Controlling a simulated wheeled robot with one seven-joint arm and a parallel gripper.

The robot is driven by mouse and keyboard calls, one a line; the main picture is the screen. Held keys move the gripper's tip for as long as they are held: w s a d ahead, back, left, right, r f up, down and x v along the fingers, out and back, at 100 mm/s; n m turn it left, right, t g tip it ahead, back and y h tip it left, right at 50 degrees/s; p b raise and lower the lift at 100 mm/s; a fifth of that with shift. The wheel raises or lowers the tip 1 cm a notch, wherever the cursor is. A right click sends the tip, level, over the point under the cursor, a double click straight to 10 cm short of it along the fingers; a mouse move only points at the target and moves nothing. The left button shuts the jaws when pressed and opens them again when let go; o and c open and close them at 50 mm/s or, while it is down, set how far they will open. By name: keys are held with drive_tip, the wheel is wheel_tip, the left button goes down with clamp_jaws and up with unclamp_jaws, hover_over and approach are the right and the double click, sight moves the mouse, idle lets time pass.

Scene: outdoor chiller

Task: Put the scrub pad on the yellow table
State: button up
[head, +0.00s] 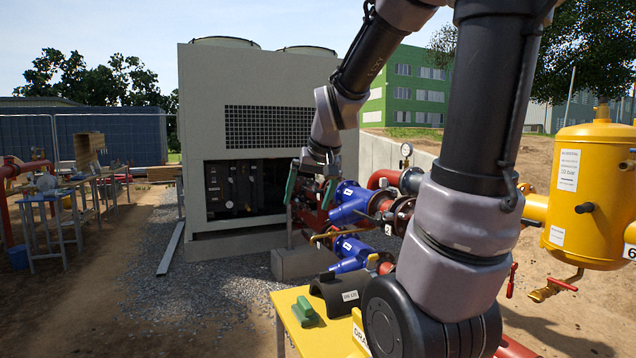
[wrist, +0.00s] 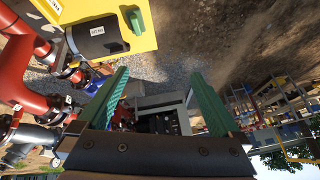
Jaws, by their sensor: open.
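A small green block (head: 305,312), which looks like the scrub pad, lies on the yellow table (head: 292,334) near its left edge. It also shows in the wrist view (wrist: 138,22), at the top on the yellow surface (wrist: 85,12). My gripper (head: 310,190) has green fingers spread apart. It hangs in front of the chiller, above and beyond the table, well apart from the green block. In the wrist view nothing is held between the fingertips (wrist: 160,74). My arm hides the right part of the table in the head view.
A dark curved cover (head: 341,291) sits on the table beside the green block. Blue valves (head: 350,203) and red pipes stand just behind the table. A yellow tank (head: 592,195) is at right. Cluttered workbenches (head: 70,195) stand at far left. Gravel between is open.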

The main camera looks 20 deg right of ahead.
drive_tip(key=s+a+r, duration=0.1)
drive_tip(key=s+r, duration=0.2)
drive_tip(key=s, duration=0.3)
drive_tip(key=s+a+r+m+y, duration=0.1)
drive_tip(key=s+a+r, duration=0.1)
drive_tip(key=s, duration=0.5)
drive_tip(key=shift+s+a+r+t+y, duration=0.2)
drive_tip(key=shift+s+r+t+y, duration=0.1)
drive_tip(key=shift+r+t, duration=0.1)
drive_tip(key=shift+d, duration=0.15)
